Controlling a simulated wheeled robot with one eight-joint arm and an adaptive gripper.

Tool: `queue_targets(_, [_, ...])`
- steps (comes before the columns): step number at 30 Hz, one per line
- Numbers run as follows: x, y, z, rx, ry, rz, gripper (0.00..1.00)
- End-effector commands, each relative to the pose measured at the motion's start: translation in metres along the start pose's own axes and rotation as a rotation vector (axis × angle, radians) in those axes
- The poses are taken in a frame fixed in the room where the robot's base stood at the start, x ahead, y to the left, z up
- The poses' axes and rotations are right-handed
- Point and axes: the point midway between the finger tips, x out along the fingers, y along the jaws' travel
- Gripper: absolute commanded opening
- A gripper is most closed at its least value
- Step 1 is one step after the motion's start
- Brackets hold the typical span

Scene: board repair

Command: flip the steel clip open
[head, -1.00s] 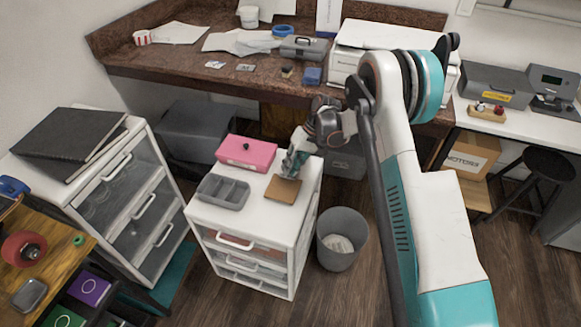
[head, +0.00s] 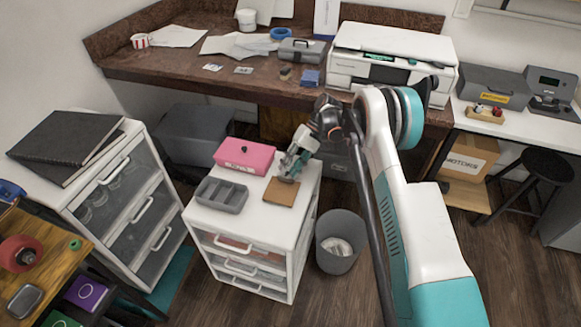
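My gripper (head: 288,177) is low over the white drawer cabinet, at the back edge of a brown board (head: 281,191) that lies flat on the cabinet top. The steel clip cannot be made out; it may be hidden behind my gripper or too small to see. Whether the fingers are open or shut does not show at this size, nor whether they touch anything.
A pink box (head: 244,155) and a grey divided tray (head: 221,195) stand left of the board on the white cabinet (head: 243,222). A grey bin (head: 340,241) is on the floor to the right. The brown workbench (head: 190,72) is behind.

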Motion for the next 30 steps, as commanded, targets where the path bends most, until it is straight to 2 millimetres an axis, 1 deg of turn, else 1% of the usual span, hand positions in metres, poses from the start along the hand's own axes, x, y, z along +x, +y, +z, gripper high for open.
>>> queue_targets(8, [0.0,0.0,0.0,0.0,0.0,0.0,0.36])
queue_targets(11, [-0.004,0.0,0.0,0.0,0.0,0.0,0.36])
queue_targets(13, [-0.01,0.0,0.0,0.0,0.0,0.0,0.36])
queue_targets(17, [-0.032,0.0,0.0,0.001,0.0,0.0,0.36])
queue_targets(24, [-0.081,0.001,0.0,0.001,0.001,0.0,0.36])
queue_targets(27, [-0.098,0.0,0.0,0.001,0.002,0.0,0.36])
queue_targets(30, [-0.109,0.0,-0.001,0.001,0.005,0.001,0.36])
